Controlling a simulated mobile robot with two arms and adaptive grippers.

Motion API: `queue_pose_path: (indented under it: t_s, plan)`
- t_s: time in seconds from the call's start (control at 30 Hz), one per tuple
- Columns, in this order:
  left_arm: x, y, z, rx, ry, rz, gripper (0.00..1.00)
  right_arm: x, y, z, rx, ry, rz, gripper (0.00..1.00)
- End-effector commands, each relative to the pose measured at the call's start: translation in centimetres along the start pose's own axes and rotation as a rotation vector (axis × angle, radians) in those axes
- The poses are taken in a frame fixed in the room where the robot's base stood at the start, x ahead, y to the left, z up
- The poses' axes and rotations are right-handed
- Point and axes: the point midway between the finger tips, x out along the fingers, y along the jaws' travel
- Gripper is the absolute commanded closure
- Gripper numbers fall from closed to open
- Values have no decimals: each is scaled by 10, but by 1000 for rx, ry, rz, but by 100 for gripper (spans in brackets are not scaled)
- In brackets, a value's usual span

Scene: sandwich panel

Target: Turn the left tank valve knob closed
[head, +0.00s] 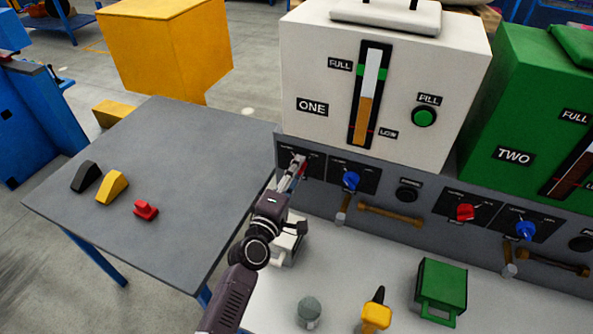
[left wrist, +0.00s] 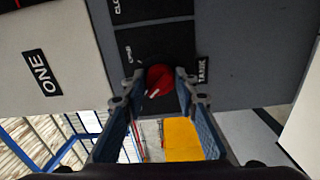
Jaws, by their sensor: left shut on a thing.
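Tank ONE (head: 330,60) is the white tank at the top middle of the head view. The left tank valve knob, a red knob (left wrist: 160,76), sits on a black label plate on the grey panel (left wrist: 248,55) below it. A white mark on the knob points to the lower left in the left wrist view. My left gripper (head: 297,166) reaches up to the panel and is shut on this knob, with one finger on each side. In the head view the gripper hides most of the knob and its plate. My right gripper is not in view.
To the right are a blue knob (head: 351,181), a brass handle (head: 390,216) and another red knob (head: 465,212) below green tank TWO (head: 515,110). A grey-green cylinder (head: 309,312), a yellow item (head: 376,316) and a green box (head: 442,284) stand on the white counter. A grey table (head: 190,160) stands left.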

Motion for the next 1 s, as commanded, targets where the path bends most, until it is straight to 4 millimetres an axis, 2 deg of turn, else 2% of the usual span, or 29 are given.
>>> queue_pose_path:
  t_s: [0.3, 0.73, 0.77, 0.9, 1.0]
  plan:
    - [0, -1, 0, -81, 1, -1, 97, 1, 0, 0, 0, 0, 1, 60]
    - [0, -1, 0, -88, 1, -2, 97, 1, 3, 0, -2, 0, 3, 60]
    - [0, -1, 0, -88, 1, -2, 70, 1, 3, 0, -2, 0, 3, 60]
    - [0, -1, 0, -87, 1, -1, 55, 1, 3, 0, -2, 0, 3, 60]
    - [0, 0, 0, -86, 1, -1, 55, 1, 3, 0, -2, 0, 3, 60]
